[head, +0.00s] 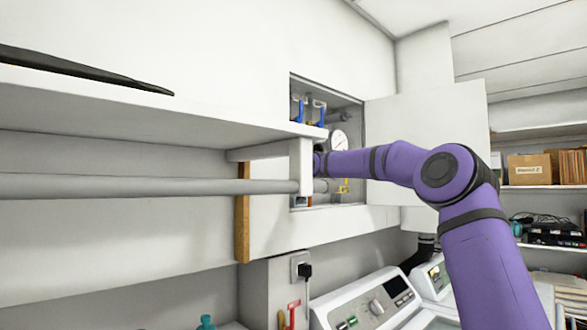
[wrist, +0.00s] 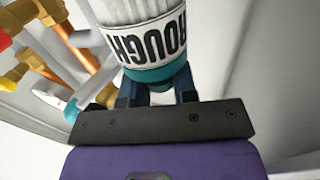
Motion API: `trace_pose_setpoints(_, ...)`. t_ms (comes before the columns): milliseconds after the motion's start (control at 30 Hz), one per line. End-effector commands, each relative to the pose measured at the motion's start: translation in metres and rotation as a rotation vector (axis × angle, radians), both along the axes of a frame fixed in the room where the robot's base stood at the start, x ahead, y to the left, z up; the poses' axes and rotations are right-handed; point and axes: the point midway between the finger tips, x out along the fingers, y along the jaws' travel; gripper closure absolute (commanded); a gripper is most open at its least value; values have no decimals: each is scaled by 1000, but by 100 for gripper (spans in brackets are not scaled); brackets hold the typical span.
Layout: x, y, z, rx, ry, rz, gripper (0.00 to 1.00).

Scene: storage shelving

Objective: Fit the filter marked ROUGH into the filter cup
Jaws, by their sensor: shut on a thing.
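The filter marked ROUGH (wrist: 150,45) fills the upper middle of the wrist view. It has a white ribbed body, a white label with black letters upside down in the picture, and a teal end. My gripper (wrist: 157,92) is shut on its teal end; the filter's far end is out of the frame. In the head view my purple arm reaches into an open wall recess (head: 352,108), and the gripper and filter are hidden behind a white shelf bracket. I cannot make out the filter cup for certain in either view.
Brass and copper pipes (wrist: 72,62) run close left of the filter. The recess also holds blue-handled valves (head: 318,112), a round gauge (head: 339,140) and a yellow fitting (head: 343,186). Its open white door (head: 430,125) stands right. A shelf (head: 120,105) and grey rail (head: 140,186) lie left.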

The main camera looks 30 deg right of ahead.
Motion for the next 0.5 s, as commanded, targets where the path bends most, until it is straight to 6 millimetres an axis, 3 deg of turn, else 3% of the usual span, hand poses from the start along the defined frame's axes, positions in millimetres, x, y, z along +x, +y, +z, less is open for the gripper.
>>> trace_pose_setpoints(367, 0, 0, -1, 0, -1, 0, 100)
trace_pose_setpoints(400, 0, 0, -1, 0, -1, 0, 69)
trace_pose_setpoints(500, 0, 0, -1, 0, -1, 0, 46)
